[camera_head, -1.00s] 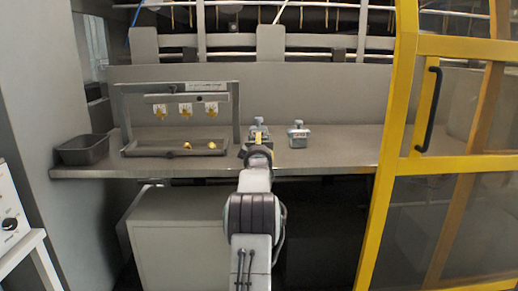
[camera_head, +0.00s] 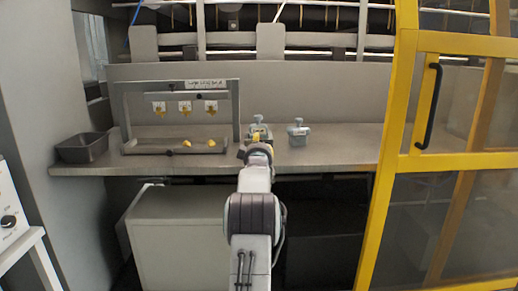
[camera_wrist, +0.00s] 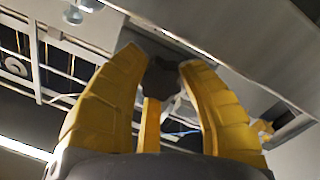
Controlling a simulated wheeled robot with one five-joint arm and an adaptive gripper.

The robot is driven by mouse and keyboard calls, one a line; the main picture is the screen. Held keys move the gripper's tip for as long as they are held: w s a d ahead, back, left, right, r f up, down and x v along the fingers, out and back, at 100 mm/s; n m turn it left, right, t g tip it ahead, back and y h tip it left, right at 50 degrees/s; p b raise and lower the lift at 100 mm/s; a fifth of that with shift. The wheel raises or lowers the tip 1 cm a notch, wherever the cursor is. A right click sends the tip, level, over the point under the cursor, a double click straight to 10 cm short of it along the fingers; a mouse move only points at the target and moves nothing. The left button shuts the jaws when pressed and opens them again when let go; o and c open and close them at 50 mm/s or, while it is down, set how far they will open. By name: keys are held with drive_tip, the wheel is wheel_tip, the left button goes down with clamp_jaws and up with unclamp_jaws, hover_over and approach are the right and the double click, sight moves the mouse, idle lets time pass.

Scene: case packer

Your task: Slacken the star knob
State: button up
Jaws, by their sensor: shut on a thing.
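My gripper (camera_wrist: 165,72) points away from the camera, and its two yellow fingers are closed in on a small dark part, the star knob (camera_wrist: 163,82), held between their tips in the wrist view. In the head view my gripper (camera_head: 257,139) is at the front edge of the bench, in front of a small grey clamp-like block (camera_head: 258,125). My wrist hides the knob there. A similar grey block (camera_head: 299,133) stands to the right, apart from my gripper.
A grey frame (camera_head: 236,110) with hanging yellow-marked tags (camera_head: 185,107) stands left on the bench (camera_head: 345,150). Two small yellow pieces lie at its base. A dark bin (camera_head: 83,148) is at the far left. A yellow guard door (camera_head: 405,110) stands right.

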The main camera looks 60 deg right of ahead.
drive_tip(key=n+b, duration=0.2)
drive_tip(key=shift+n, duration=0.4)
drive_tip(key=shift+r+n+b, duration=0.1)
drive_tip(key=shift+n+b, duration=0.5)
drive_tip(key=shift+n, duration=0.1)
drive_tip(key=shift+w+r, duration=0.1)
drive_tip(key=o, duration=1)
drive_tip(key=shift+w, duration=0.1)
drive_tip(key=shift+o, duration=1)
